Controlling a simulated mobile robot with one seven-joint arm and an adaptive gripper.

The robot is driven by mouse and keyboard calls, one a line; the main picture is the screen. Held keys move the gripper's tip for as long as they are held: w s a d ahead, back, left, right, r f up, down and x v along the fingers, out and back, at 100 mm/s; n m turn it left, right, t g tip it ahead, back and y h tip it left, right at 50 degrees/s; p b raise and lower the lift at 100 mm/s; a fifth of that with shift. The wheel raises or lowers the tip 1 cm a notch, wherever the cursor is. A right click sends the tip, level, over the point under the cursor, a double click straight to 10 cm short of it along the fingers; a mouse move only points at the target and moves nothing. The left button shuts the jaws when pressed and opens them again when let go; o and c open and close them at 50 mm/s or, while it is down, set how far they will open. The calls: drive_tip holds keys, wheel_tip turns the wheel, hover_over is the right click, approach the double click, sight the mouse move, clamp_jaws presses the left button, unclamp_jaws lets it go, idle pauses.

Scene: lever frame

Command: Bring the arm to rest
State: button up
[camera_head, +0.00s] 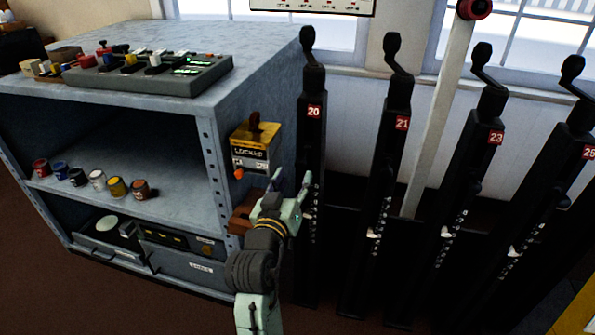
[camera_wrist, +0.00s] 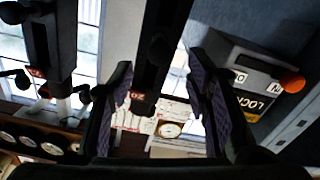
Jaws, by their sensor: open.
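My gripper (camera_head: 290,190) is in front of the right end of the grey shelf unit, between the yellow-and-dark lock box and the lever marked 20. In the wrist view my gripper (camera_wrist: 158,80) shows its two fingers apart with nothing between them. The lever marked 20 (camera_head: 313,150) stands just to the right of the gripper. It also shows beyond the fingers in the wrist view (camera_wrist: 158,60). The lock box (camera_head: 254,150) is fixed on the shelf unit's side, above and left of the gripper. In the wrist view the lock box (camera_wrist: 262,82) is at the right, close to one finger.
The shelf unit (camera_head: 218,150) holds several small coloured pots and carries a control panel (camera_head: 150,73) on top. Levers 21 (camera_head: 395,150), 23 (camera_head: 480,150) and 25 (camera_head: 565,150) stand to the right, with a pale lever (camera_head: 437,110) among them. Floor is open at lower left.

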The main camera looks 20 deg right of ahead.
drive_tip(key=shift+s+a, duration=0.2)
drive_tip(key=shift+s, duration=0.15)
